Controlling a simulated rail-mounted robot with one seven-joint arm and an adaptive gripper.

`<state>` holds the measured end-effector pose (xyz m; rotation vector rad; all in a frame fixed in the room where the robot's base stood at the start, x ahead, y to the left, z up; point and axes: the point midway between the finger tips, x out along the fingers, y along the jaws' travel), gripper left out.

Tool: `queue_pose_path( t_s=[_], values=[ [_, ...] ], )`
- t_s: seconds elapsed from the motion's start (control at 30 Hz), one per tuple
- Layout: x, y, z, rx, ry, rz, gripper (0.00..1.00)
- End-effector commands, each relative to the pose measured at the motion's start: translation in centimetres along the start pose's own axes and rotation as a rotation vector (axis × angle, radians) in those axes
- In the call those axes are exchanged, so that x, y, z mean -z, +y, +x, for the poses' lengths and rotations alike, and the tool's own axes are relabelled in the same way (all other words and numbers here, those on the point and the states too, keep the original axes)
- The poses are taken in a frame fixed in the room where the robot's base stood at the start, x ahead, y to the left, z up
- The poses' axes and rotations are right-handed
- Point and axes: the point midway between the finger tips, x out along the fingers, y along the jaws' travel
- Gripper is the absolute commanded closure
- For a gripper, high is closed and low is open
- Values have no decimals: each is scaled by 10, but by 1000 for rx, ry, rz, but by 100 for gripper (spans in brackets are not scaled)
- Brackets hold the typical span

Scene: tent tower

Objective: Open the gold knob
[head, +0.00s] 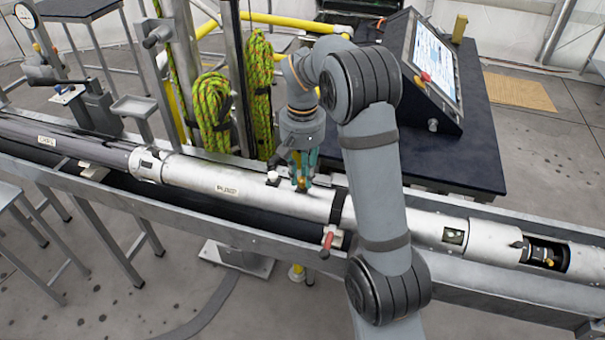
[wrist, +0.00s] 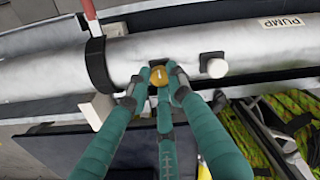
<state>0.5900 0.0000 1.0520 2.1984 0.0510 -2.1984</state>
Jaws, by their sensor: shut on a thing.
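The gold knob (wrist: 158,77) sits on the silver tube (wrist: 225,45), between the fingertips of my gripper (wrist: 160,82) in the wrist view. The teal fingers close around it from its sides, and a third finger lies below it. In the head view my gripper (head: 302,182) points down onto the tube (head: 240,185), and a bit of the gold knob (head: 301,187) shows between the fingers. The knob carries a small pale mark on top. How far it is turned cannot be told.
A white knob (wrist: 214,65) stands on the tube close beside the gripper. A black strap with a red-handled clamp (head: 328,242) is on the other side. Behind are a control console (head: 425,60) on a dark table and green rope coils (head: 212,112).

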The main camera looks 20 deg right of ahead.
Motion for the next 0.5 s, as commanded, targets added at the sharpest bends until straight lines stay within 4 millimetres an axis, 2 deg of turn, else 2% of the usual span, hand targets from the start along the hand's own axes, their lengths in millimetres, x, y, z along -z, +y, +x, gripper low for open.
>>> queue_pose_path(
  t_s=[0.07, 0.1, 0.37, 0.5],
  values=[
    [0, 0, 0, 0, 2, -1, 100],
    [0, 0, 0, 0, 2, -1, 77],
    [0, 0, 0, 0, 1, 0, 62],
    [0, 0, 0, 0, 0, 1, 61]
  ],
)
